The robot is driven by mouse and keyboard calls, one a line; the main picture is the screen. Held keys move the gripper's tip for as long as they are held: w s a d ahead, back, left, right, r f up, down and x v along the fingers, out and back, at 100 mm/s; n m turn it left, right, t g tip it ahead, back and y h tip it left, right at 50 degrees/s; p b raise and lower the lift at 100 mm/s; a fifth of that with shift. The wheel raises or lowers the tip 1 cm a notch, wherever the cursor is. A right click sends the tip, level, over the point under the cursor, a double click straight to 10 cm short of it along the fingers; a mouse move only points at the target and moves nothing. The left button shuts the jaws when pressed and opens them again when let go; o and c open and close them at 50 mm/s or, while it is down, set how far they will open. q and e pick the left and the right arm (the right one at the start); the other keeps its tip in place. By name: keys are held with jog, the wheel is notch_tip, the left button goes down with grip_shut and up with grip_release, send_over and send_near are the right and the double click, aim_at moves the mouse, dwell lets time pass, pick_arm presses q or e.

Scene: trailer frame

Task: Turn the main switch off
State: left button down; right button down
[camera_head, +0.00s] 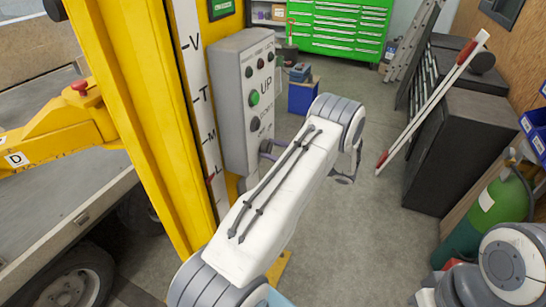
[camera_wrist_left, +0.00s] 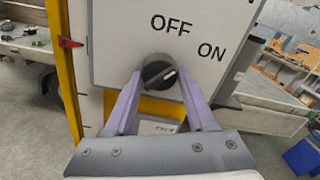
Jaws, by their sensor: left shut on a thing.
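The main switch is a round black knob (camera_wrist_left: 157,71) on the light face of the control box, with OFF printed above it and ON at its upper right. A pale mark on the knob points to the upper right, toward ON. My left gripper (camera_wrist_left: 160,77) is shut on the knob, one purple finger at each side. In the head view the grey control box (camera_head: 235,105) is mounted by the yellow post, and my left arm hides the switch; only bits of the purple fingers show. My right gripper is out of frame.
The yellow post (camera_head: 130,110) and a vehicle wheel (camera_head: 70,285) stand at the left. Dark cabinets (camera_head: 465,140), a red-and-white bar (camera_head: 435,100) and a green gas cylinder (camera_head: 490,215) are at the right. Grey floor lies open in the middle.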

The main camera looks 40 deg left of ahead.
pick_arm(q)
jog(key=n+b, duration=0.6)
jog(key=b, duration=0.1)
jog(key=shift+f, duration=0.2)
jog(key=shift+r+n+b, duration=0.25)
jog(key=shift+n+b, duration=0.95)
jog(key=shift+b, duration=0.35)
jog(key=shift+c, duration=1.2)
grip_release()
jog(key=b+v, duration=0.2)
jog(key=v, duration=0.8)
jog(key=shift+d+b, duration=0.25)
jog(key=shift+b, duration=0.05)
jog(key=shift+w, duration=0.1)
